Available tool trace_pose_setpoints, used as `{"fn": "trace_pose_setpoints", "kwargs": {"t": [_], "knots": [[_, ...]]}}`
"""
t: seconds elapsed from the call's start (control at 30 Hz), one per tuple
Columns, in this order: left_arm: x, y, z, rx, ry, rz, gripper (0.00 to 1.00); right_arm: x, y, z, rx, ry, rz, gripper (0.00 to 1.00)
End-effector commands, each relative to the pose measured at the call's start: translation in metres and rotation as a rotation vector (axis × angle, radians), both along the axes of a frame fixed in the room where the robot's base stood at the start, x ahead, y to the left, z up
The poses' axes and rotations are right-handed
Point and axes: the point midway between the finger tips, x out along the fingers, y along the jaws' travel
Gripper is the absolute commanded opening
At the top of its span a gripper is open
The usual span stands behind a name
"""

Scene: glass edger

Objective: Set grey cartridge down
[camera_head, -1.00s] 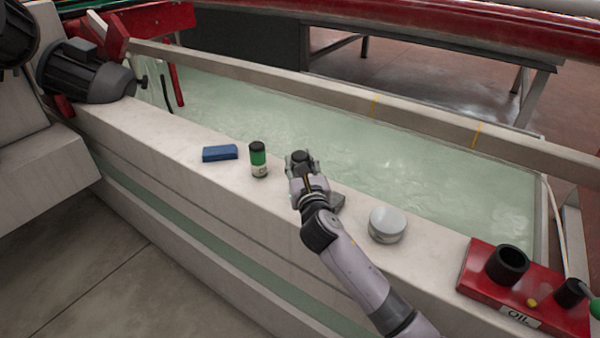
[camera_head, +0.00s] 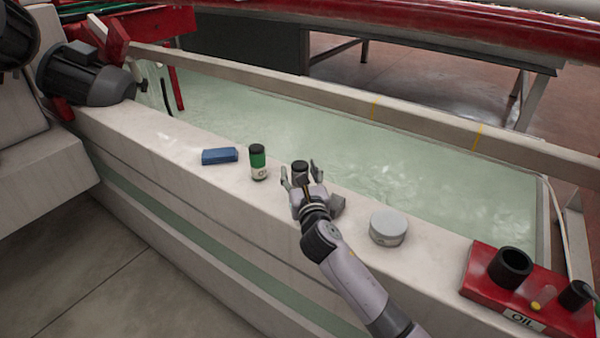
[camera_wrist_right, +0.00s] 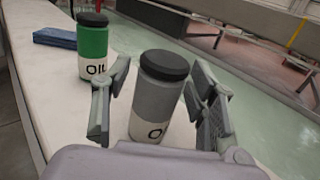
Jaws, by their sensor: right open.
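The grey cartridge (camera_wrist_right: 158,98), with a black cap and a white label, stands upright on the pale ledge between the spread fingers of my right gripper (camera_wrist_right: 160,105). Gaps show between it and both fingers in the right wrist view. In the head view its black cap (camera_head: 300,166) shows just beyond the open right gripper (camera_head: 300,178), which hides most of its body. My left gripper does not show.
A green oil cartridge (camera_head: 258,163) stands left of the grey one, and a blue block (camera_head: 219,156) lies farther left. A round grey tin (camera_head: 388,227) and a red oil holder (camera_head: 480,272) are on the right. The water basin (camera_head: 330,140) lies behind the ledge (camera_head: 180,146).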

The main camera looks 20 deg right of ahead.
Motion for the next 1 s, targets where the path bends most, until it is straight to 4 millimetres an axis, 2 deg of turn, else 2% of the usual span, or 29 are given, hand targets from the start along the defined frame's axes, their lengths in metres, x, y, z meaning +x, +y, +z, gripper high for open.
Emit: {"fn": "trace_pose_setpoints", "kwargs": {"t": [0.37,0.47,0.7,0.9,1.0], "knots": [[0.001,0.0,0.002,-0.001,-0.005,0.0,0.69,-0.004,0.001,0.003,-0.001,0.001,0.001,0.55],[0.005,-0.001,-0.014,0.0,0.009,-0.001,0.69,-0.019,0.002,0.003,0.0,0.002,0.001,0.55],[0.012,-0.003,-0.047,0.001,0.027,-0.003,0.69,-0.071,0.009,0.003,0.0,0.002,0.002,0.55],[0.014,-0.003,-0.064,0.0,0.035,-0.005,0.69,-0.105,0.013,0.003,0.0,0.001,0.002,0.55],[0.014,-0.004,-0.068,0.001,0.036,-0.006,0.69,-0.114,0.015,0.003,0.0,0.0,0.002,0.55]]}}
